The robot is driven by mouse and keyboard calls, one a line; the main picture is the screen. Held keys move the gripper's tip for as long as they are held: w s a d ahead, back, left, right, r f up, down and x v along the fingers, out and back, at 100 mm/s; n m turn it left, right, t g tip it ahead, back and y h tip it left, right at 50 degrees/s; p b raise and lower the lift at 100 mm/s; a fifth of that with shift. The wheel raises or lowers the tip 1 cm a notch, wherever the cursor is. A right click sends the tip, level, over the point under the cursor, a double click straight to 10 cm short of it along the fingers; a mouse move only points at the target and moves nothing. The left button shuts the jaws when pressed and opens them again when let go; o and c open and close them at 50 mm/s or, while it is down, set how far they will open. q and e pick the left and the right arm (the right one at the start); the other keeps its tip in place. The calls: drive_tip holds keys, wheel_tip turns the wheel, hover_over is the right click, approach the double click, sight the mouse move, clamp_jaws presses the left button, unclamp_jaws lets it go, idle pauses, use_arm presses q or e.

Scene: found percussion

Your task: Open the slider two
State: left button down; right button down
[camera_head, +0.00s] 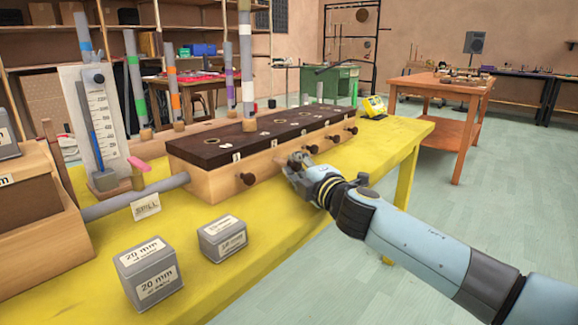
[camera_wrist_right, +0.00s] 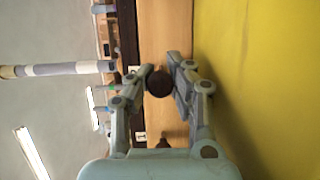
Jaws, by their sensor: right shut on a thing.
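The long wooden box (camera_head: 215,187) with a dark top (camera_head: 225,147) stands on the yellow table and has a row of round dark knobs along its front. My right gripper (camera_head: 294,162) is at the second knob from the left, which it hides in the head view. In the right wrist view, the gripper's two fingertips (camera_wrist_right: 160,75) are closed around a dark round knob (camera_wrist_right: 158,84) in front of the wooden face. The first knob (camera_head: 246,179) is free to the left, and another free knob (camera_head: 312,149) is just right of the gripper. My left gripper is not in view.
Two grey 20 mm blocks (camera_head: 148,273) (camera_head: 222,239) and a SPILL card (camera_head: 145,207) are on the yellow table (camera_head: 290,215). Upright tubes (camera_head: 246,60) rise behind the box. A yellow device (camera_head: 373,107) sits at the far end.

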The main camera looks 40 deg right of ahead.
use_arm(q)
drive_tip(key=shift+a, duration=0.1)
use_arm(e)
drive_tip(key=shift+f, duration=0.15)
drive_tip(key=c, duration=1.4)
unclamp_jaws()
drive_tip(key=shift+c, duration=0.2)
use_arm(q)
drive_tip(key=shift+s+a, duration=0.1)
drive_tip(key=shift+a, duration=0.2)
use_arm(e)
drive_tip(key=shift+o, duration=0.2)
drive_tip(key=shift+s, duration=0.2)
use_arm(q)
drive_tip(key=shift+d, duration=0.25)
use_arm(e)
drive_tip(key=s+a, duration=0.2)
drive_tip(key=s, duration=0.9)
drive_tip(key=shift+s, duration=0.3)
